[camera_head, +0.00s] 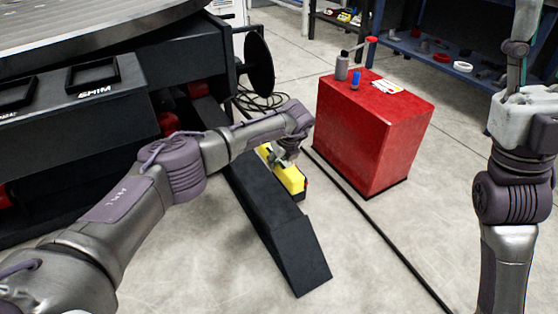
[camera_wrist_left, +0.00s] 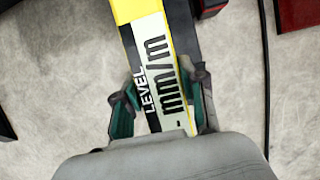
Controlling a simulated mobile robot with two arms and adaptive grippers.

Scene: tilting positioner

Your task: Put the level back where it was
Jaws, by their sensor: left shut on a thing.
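The level is a yellow bar (camera_head: 292,180) with dark ends in the head view, just right of the black sloped beam's middle. My left gripper (camera_head: 284,156) is shut on it from above, and the wrist hides part of it. In the left wrist view the level (camera_wrist_left: 150,45) runs up between the two green-padded fingers of my left gripper (camera_wrist_left: 163,112), with a pale "LEVEL mm/m" label. I cannot tell whether the level touches the beam or floor. My right gripper (camera_head: 523,35) points up at the right edge, partly cut off.
The black beam (camera_head: 275,225) slopes along the floor from the dark positioner (camera_head: 110,105). A red cabinet (camera_head: 365,135) carries a grey bottle, a blue item and papers. A black cable (camera_head: 375,225) crosses the floor. A blue shelf (camera_head: 425,55) stands behind. Floor right of the beam is mostly clear.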

